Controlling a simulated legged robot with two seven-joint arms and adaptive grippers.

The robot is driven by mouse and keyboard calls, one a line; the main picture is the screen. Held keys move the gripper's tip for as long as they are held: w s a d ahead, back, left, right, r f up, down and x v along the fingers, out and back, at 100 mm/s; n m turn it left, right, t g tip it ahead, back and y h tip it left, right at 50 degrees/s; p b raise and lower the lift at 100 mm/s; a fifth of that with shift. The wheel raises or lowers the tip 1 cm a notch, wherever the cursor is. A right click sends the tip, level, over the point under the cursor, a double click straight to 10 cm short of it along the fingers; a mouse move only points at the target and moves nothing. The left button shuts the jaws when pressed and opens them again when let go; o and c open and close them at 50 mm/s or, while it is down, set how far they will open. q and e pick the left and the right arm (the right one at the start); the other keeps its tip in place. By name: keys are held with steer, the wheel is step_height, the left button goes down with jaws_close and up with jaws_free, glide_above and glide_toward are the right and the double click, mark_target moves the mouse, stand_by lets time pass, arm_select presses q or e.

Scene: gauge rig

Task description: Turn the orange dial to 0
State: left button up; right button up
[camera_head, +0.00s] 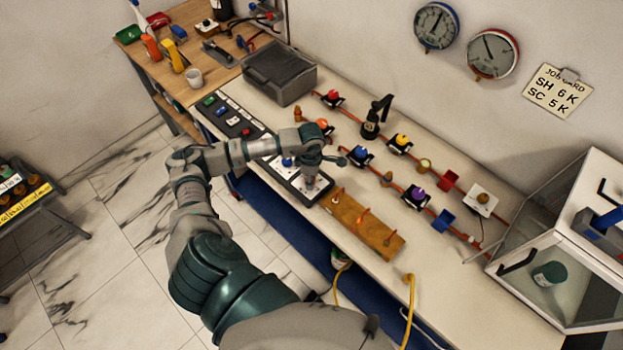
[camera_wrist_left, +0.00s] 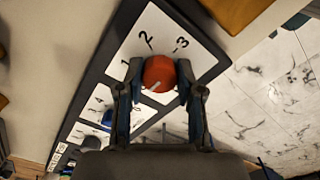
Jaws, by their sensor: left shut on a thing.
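The orange dial (camera_wrist_left: 160,73) sits on a white panel plate (camera_wrist_left: 205,62) with a dark border. Printed marks 1, 2 and 3 show around it; I cannot see a 0. A short pale pointer line on the dial points to the lower left in the wrist view. My left gripper (camera_wrist_left: 160,70) is shut on the dial, one finger on each side. My right gripper is not in view.
A blue knob (camera_head: 287,162) is beside the gripper on the same panel. A wooden board with pegs (camera_head: 370,228) lies just to the right. Valves on a red pipe (camera_head: 400,145) run behind. A dark grey box (camera_head: 279,73) stands at the back left, a glass cabinet (camera_head: 560,270) at right.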

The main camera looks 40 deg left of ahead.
arm_select(q)
steer(key=shift+a+n, duration=0.2)
steer(key=shift+n, duration=0.2)
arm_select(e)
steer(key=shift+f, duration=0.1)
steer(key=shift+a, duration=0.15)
arm_select(q)
steer(key=o, duration=1)
steer(key=shift+o, duration=0.7)
steer(key=shift+a+f, duration=0.1)
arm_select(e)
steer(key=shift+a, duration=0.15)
arm_select(q)
steer(key=shift+r, duration=0.25)
step_height(320, 180, up, 11)
steer(key=shift+r, duration=0.2)
